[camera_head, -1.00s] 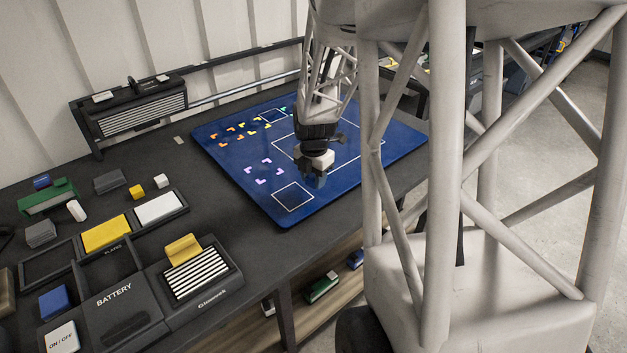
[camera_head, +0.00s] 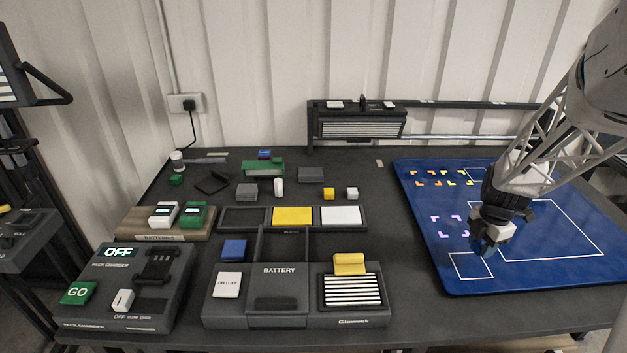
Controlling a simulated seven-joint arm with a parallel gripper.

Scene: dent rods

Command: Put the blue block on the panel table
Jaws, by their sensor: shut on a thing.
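My gripper (camera_head: 483,248) is at the right, low over the blue board (camera_head: 590,278) with white outlines, near its lower-left square. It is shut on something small. A dark bluish piece shows at its tips below a pale part, but I cannot tell its outline or whether it touches the board. I cannot tell which surface is the panel table.
A charger (camera_head: 125,290) stands at front left. A rack (camera_head: 360,123) and rail stand behind. Bare table lies left of the board.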

